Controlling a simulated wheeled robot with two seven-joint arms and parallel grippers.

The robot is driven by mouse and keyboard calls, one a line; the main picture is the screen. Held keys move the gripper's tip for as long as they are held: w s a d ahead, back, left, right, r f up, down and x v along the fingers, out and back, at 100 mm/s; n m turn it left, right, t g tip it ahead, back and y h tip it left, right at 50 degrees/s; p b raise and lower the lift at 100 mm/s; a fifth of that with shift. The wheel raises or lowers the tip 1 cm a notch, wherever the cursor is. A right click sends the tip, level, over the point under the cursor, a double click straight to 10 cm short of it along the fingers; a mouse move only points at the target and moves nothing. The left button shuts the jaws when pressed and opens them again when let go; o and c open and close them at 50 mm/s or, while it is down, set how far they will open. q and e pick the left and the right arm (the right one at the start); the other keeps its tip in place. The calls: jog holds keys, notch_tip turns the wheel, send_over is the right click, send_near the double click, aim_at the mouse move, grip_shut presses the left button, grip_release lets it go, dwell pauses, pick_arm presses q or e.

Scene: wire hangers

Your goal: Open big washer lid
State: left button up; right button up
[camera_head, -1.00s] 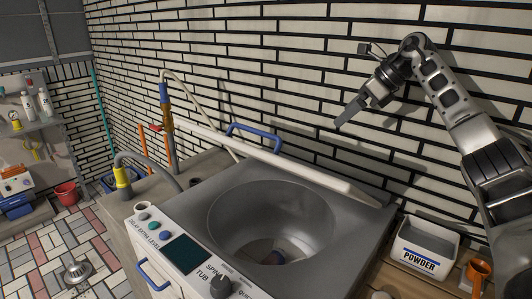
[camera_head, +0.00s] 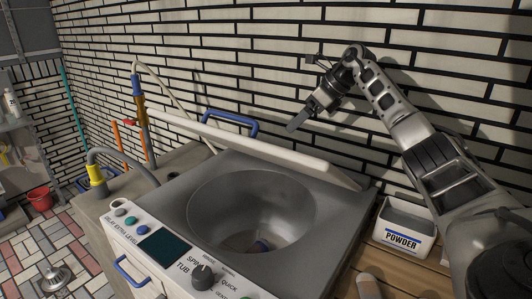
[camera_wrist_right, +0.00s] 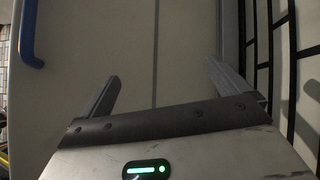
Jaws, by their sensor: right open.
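The washer's white lid (camera_head: 270,150) is raised and seen nearly edge-on in the head view, over the back part of the washer top. The round metal tub (camera_head: 230,215) is uncovered. The lid's blue handle (camera_head: 243,122) shows beyond the lid's upper edge. My right gripper (camera_head: 292,125) is above and behind the lid, right of the handle. In the right wrist view its fingers (camera_wrist_right: 165,85) are spread and empty, facing the lid's pale outer face (camera_wrist_right: 100,40), with the blue handle (camera_wrist_right: 29,35) at upper left. Contact cannot be told. My left gripper is not in view.
A brick wall (camera_head: 420,90) stands close behind the washer. The control panel (camera_head: 165,245) with knob and buttons is in front. A powder box (camera_head: 402,238) sits on the wooden counter at right. Hoses (camera_head: 135,95) rise at left. A red bucket (camera_head: 39,200) is farther left.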

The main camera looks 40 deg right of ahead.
jog(key=shift+r, duration=0.1)
dwell(0.5)
pick_arm(q)
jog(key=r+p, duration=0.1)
jog(key=p, duration=0.1)
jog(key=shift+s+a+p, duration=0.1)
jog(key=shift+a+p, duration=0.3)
pick_arm(e)
jog(key=v, duration=1)
